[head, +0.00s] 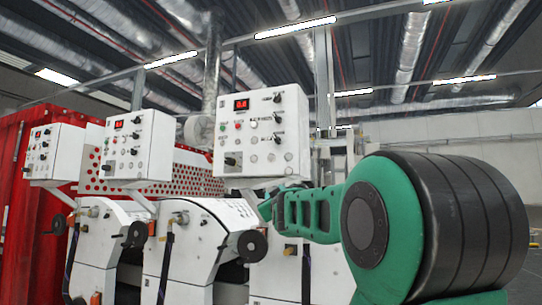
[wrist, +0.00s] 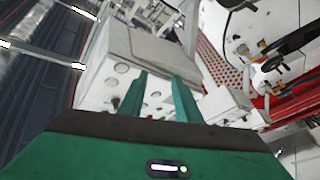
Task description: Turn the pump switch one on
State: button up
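Three white control boxes stand in a row in the head view: the nearest (head: 262,135), the middle (head: 139,148) and the far left one (head: 54,153). Each has a red display, black knobs and round buttons. The nearest box has black knobs (head: 277,118) on its right side and a black switch (head: 232,160) at its lower left. I cannot read which is pump switch one. In the wrist view, my gripper (wrist: 159,80) has two green fingers apart with nothing held between them. They point toward a white box face (wrist: 113,70) with round buttons. Contact cannot be told.
White machine housings (head: 187,240) with black handwheels (head: 252,246) stand below the boxes. A red perforated guard (head: 195,178) lies behind. My green and black arm fills the right of the head view and hides what is behind it.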

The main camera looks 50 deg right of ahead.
aim_at(276, 139)
notch_tip(276, 139, up, 13)
jog(key=s+n+t+h, duration=0.1)
jog(key=s+t+h, duration=0.1)
jog(key=t+h, duration=0.1)
jog(key=x, duration=1)
jog(key=shift+w+r, duration=0.3)
jog(key=shift+r, duration=0.05)
